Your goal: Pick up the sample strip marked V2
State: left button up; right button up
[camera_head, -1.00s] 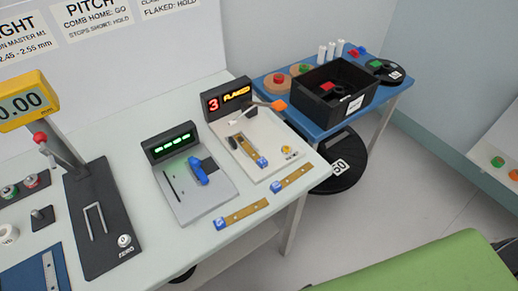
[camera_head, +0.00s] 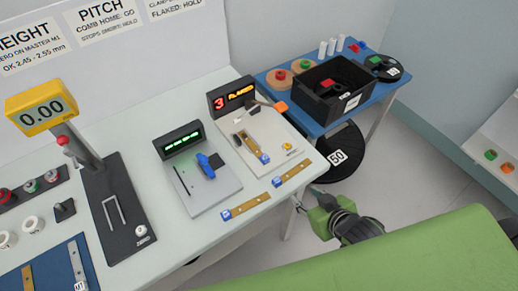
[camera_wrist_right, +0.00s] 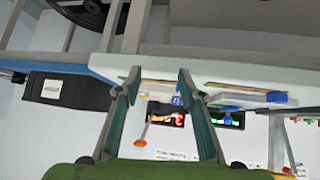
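Brown strips with blue end tags lie near the table's front edge: one strip (camera_head: 250,205) before the grey green-display station, another strip (camera_head: 294,172) to its right. A third strip (camera_head: 249,143) lies on the white station showing "3 FLAKED". The tag lettering is too small to read, so I cannot tell which is V2. My right gripper (camera_head: 300,206) is just off the front edge, near the right strip. In the right wrist view its two fingers (camera_wrist_right: 158,76) are apart with nothing between them; the table edge and strips show beyond. My left gripper is out of view.
A yellow gauge (camera_head: 42,108) reading 0.00 stands at left. A blue side table (camera_head: 312,125) at back right holds a black bin (camera_head: 325,112) and reels. A black reel (camera_head: 345,160) marked 50 sits lower beside it. Grey floor is open at right.

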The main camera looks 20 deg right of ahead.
notch_tip(320, 180, up, 5)
jog(key=w+a+n+t+y, duration=0.1)
jog(key=w+a+t+y, duration=0.1)
jog(key=w+t+y, duration=0.1)
jog(key=p, duration=0.1)
send_near(264, 157)
jog(key=w+f, duration=0.2)
jog(key=shift+w+f+n+t+y, duration=0.3)
jog(key=shift+w+f, duration=0.1)
jog(key=w, duration=0.1)
jog(key=w+a+p, duration=0.1)
jog(key=w+a, duration=0.1)
jog(key=w, duration=0.1)
jog(key=shift+f+p, duration=0.35)
jog(key=shift+p, duration=0.05)
jog(key=shift+w+a+f, duration=0.2)
jog(key=shift+w+f, duration=0.05)
jog(key=shift+w, duration=0.15)
grip_shut()
